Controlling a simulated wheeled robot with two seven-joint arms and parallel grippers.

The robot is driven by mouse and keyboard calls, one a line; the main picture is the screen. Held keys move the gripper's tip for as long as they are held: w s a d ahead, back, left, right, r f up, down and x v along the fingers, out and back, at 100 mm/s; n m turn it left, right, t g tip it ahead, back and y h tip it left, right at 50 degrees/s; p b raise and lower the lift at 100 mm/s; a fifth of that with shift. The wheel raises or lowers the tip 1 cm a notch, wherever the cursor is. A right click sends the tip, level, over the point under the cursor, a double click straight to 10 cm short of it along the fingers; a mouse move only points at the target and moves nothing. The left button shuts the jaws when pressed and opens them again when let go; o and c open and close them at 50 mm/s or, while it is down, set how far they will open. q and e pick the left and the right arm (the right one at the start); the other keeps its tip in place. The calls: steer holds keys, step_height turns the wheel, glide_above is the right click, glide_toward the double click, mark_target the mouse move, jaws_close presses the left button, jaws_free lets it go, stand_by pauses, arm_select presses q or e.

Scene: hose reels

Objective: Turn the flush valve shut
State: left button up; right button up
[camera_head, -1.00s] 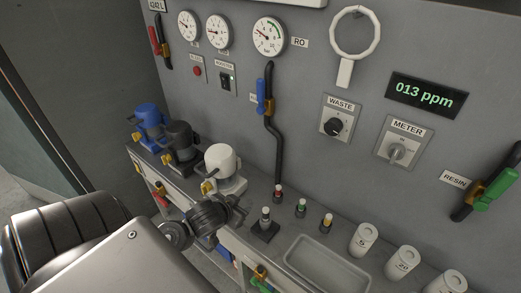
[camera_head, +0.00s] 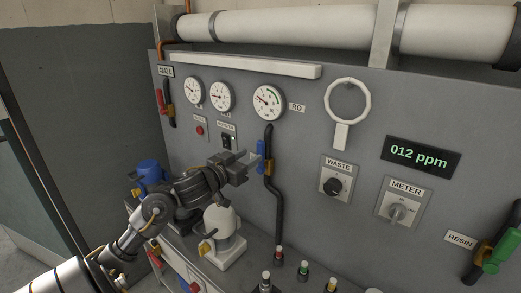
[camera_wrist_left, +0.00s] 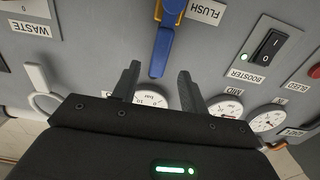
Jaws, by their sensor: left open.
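The flush valve has a blue lever handle (camera_head: 261,150) on a brass body in a black pipe on the grey panel. The lever runs along the pipe. In the left wrist view the blue lever (camera_wrist_left: 162,48) shows beside the FLUSH label (camera_wrist_left: 204,11), its free end between my two fingertips in the picture. My left gripper (camera_head: 250,164) is open, just left of the valve in the head view; it also shows in the left wrist view (camera_wrist_left: 158,72). I cannot tell whether it touches the lever. My right gripper is not in view.
The booster switch (camera_head: 227,137) and several gauges (camera_head: 268,102) are close by. A display (camera_head: 420,155) reads 012 ppm. A resin valve with a green handle (camera_head: 502,252) is far right.

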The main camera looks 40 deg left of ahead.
mark_target(259, 151)
arm_select(q)
steer(key=w, duration=0.6)
steer(key=shift+w+p, duration=0.25)
steer(key=shift+p, duration=0.1)
jaws_close()
